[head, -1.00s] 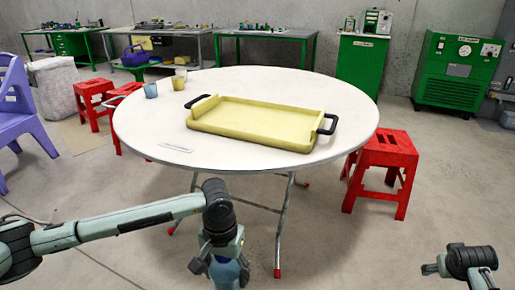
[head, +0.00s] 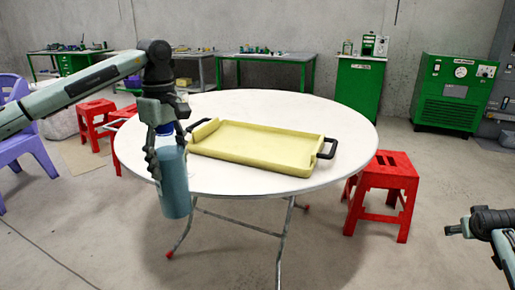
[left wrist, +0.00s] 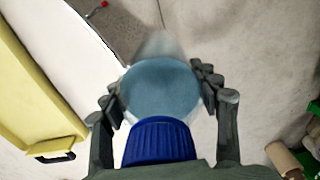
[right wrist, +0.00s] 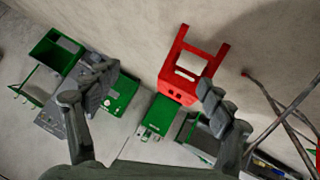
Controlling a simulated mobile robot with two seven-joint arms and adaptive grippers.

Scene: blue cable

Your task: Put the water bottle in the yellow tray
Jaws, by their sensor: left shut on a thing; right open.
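The water bottle (head: 173,182) is blue with a dark blue cap and hangs nearly upright in my left gripper (head: 168,152). It is in front of the table's near left edge. In the left wrist view the fingers close on both sides of the bottle (left wrist: 160,90), with its blue cap (left wrist: 160,140) nearest the camera. The yellow tray (head: 262,157) lies on the table to the right of the bottle and looks empty. Its edge also shows in the left wrist view (left wrist: 30,95). My right gripper (head: 458,229) is open and empty, right of the table; its spread fingers show in the right wrist view (right wrist: 150,95).
The round white table (head: 330,105) has free room behind the tray. The tray has black handles (head: 328,148). A red stool (head: 385,185) stands right of the table, with more red stools (head: 97,118) and a purple chair (head: 25,145) at the left.

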